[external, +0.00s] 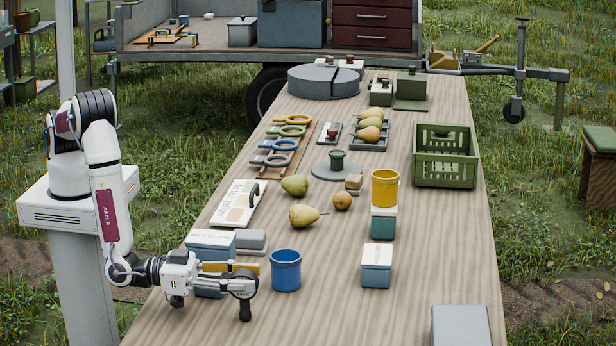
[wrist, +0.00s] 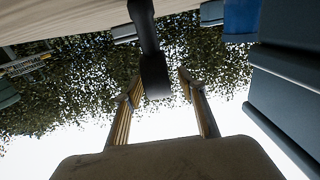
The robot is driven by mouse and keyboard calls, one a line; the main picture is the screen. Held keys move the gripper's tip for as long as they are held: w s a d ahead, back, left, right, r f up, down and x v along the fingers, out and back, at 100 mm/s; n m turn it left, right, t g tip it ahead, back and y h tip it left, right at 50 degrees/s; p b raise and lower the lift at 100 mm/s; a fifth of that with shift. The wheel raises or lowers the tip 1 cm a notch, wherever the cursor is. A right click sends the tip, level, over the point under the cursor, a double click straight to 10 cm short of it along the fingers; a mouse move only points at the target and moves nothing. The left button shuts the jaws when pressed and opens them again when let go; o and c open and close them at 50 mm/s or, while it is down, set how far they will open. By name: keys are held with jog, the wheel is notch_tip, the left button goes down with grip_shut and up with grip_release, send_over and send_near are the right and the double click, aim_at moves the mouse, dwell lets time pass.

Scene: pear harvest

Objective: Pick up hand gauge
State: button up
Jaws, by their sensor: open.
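The hand gauge appears to be the dark, round-headed tool with a black handle (external: 245,311) at the table's near left edge. Its round head is upright and the handle hangs below it. My gripper (external: 226,277) lies level at the head, pointing right. In the wrist view, the gauge (wrist: 155,74) comes down from the top as a dark stem and block. It stands between or just beyond the tips of my two yellow-ribbed fingers (wrist: 159,85). Gaps show on both sides of it, so my gripper is open. Exact depth between fingers and gauge is unclear.
A blue cup (external: 286,271) stands just right of the gauge. A blue-grey box (external: 208,240) is close behind my gripper, partly hidden. A lidded box (external: 377,265), yellow cup (external: 385,188) and pears (external: 304,215) are farther off. The front middle of the table is clear.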

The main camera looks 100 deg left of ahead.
dwell(0.3)
grip_shut()
jog(key=shift+r, duration=0.1)
jog(key=shift+r, duration=4.9)
